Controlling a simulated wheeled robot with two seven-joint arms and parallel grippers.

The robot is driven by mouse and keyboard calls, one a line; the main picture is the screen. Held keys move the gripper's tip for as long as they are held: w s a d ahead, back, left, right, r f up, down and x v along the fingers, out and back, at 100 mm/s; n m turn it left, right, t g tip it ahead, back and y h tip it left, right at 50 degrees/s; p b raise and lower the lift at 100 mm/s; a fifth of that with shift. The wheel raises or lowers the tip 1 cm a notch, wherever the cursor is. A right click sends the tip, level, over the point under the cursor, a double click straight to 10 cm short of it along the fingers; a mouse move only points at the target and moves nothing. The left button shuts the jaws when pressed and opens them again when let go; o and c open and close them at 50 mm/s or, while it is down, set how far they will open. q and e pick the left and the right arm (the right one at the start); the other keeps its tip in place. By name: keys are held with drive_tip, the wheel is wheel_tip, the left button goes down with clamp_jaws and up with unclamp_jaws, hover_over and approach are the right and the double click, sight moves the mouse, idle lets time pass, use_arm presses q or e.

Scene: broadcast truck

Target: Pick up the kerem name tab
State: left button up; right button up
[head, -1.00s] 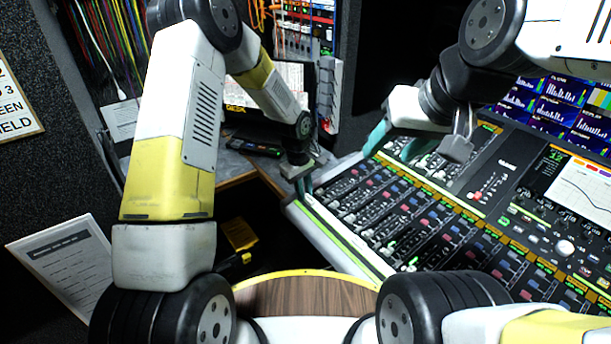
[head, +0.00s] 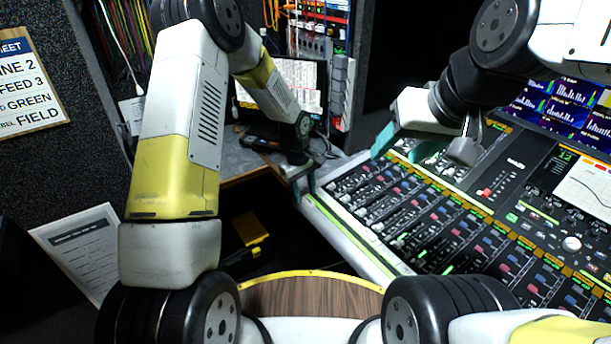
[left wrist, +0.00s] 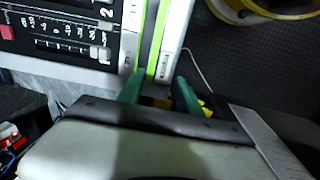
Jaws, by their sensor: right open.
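I cannot make out the kerem name tab for certain in either view. A small pale label with unreadable marks (left wrist: 172,65) lies on the mixing console's edge strip in the left wrist view. My left gripper (head: 303,190) is at the console's near left corner in the head view. In the left wrist view its two green fingers (left wrist: 158,92) stand apart with nothing seen between them, close to the edge strip. My right gripper (head: 405,145) is open above the far part of the console, its green fingers apart.
The mixing console (head: 345,235) with its faders fills the right side. A desk (head: 235,160) with a monitor (head: 300,85) stands behind my left arm. A dark case with yellow parts (head: 250,240) sits low in the gap left of the console. A printed sheet (head: 85,250) is at the left.

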use_arm(q)
wheel_tip(320, 180, up, 8)
drive_tip(key=shift+s+a+f, duration=0.15)
drive_tip(key=shift+s+a, duration=0.15)
drive_tip(key=shift+a, duration=0.1)
idle(0.3)
